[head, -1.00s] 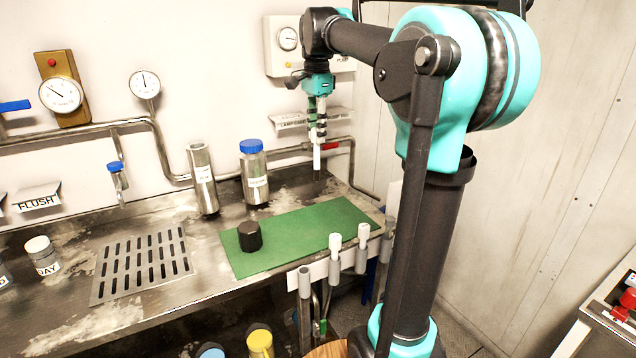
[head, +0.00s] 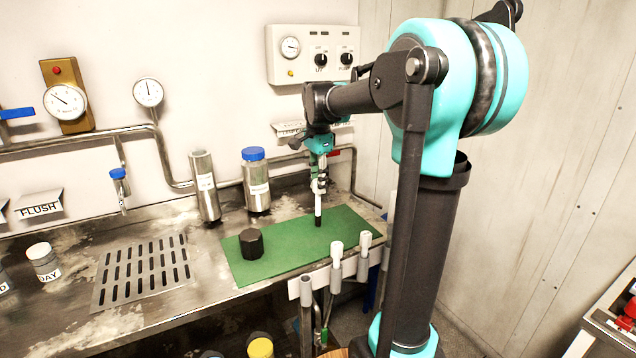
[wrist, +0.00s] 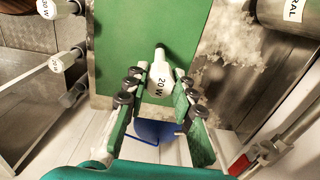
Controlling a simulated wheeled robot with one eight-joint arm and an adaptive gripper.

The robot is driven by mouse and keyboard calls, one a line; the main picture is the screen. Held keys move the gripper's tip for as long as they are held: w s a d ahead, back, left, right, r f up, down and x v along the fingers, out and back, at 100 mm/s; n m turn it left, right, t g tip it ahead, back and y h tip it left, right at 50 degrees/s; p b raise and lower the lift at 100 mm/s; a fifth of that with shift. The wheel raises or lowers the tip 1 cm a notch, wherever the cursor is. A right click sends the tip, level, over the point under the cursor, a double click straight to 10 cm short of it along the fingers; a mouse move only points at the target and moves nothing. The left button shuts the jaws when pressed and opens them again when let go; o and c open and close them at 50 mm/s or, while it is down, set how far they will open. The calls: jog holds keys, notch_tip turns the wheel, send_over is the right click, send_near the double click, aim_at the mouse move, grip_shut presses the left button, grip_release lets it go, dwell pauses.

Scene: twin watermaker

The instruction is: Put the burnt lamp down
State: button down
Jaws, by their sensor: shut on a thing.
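My gripper (head: 318,183) points straight down over the right part of the green mat (head: 290,258) and is shut on a lamp. The lamp (head: 318,206) is a white tube, held upright, with a dark lower end. That end is at or just above the mat; I cannot tell whether it touches. In the wrist view the lamp (wrist: 159,80) sits between the fingers of my gripper (wrist: 158,90), reads "20 W", and its dark end is over the green mat (wrist: 120,35).
A black knob-like block (head: 251,242) stands on the mat's left part. White lamps (head: 337,249) (head: 365,237) stand in holders along the bench's front edge. A blue-capped jar (head: 256,182) and a steel cylinder (head: 205,187) stand behind. The mat's middle is clear.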

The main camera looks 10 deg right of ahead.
jog(key=shift+f, duration=0.15)
jog(key=c, duration=1.3)
grip_release()
jog(key=shift+o, duration=0.2)
notch_tip(320, 180, up, 12)
jog(key=shift+r, duration=0.2)
